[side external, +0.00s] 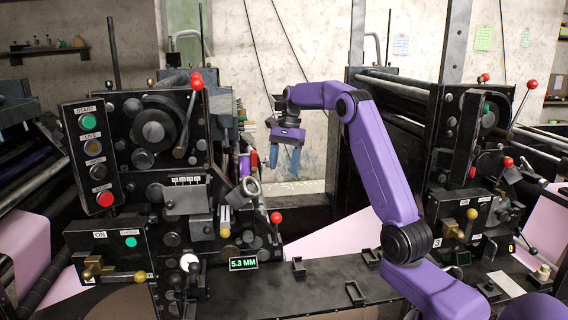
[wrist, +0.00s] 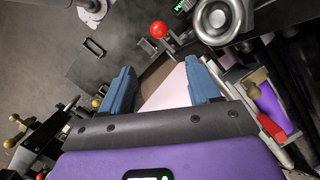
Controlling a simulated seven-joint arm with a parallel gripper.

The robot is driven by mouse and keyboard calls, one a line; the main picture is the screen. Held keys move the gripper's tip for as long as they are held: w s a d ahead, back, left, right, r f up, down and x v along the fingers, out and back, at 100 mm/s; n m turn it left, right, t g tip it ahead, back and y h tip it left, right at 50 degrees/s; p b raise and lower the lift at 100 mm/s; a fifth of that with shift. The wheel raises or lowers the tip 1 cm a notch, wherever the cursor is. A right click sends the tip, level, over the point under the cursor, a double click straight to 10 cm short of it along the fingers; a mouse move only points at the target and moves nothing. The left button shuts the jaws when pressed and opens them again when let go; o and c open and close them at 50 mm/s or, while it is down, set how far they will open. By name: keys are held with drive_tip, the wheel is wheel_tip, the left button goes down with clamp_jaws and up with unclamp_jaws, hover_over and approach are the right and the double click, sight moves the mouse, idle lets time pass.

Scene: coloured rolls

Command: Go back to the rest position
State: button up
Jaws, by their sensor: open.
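My gripper (side external: 285,156) hangs from my purple arm near the middle of the side external view, pointing down. It is to the right of the left-hand machine's control panel and apart from it. In the wrist view my gripper (wrist: 160,88) shows two blue fingers spread wide with nothing between them. Beyond the fingers lies a pale pink sheet (wrist: 167,91), which also shows low in the side external view (side external: 338,240).
A black machine (side external: 150,165) with knobs, red-ball levers and a green "5.3 MM" display (side external: 243,264) stands at left. A second machine (side external: 465,140) stands at right. A dark ledge (side external: 325,275) with small brackets runs along the front. Open space lies between the machines.

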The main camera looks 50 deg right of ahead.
drive_tip(key=s+a+n+h, duration=0.1)
drive_tip(key=s+a+n, duration=0.35)
drive_tip(key=a, duration=0.35)
drive_tip(key=s+a+n, duration=0.4)
drive_tip(key=a+n, duration=0.1)
drive_tip(key=a, duration=0.4)
drive_tip(key=s+a+n+h, duration=0.1)
drive_tip(key=s+a+n, duration=0.35)
drive_tip(key=a, duration=0.35)
drive_tip(key=s+a+f+n, duration=0.1)
drive_tip(key=s+f+n, duration=0.2)
drive_tip(key=s+n, duration=0.4)
drive_tip(key=s+a+f+n, duration=0.1)
drive_tip(key=s+f+n, duration=0.3)
drive_tip(key=s, duration=1.2)
drive_tip(key=n, duration=0.3)
drive_tip(key=shift+s+a+n, duration=0.15)
drive_tip(key=shift+a+n, duration=0.05)
drive_tip(key=shift+n, duration=0.1)
drive_tip(key=shift+c, duration=0.2)
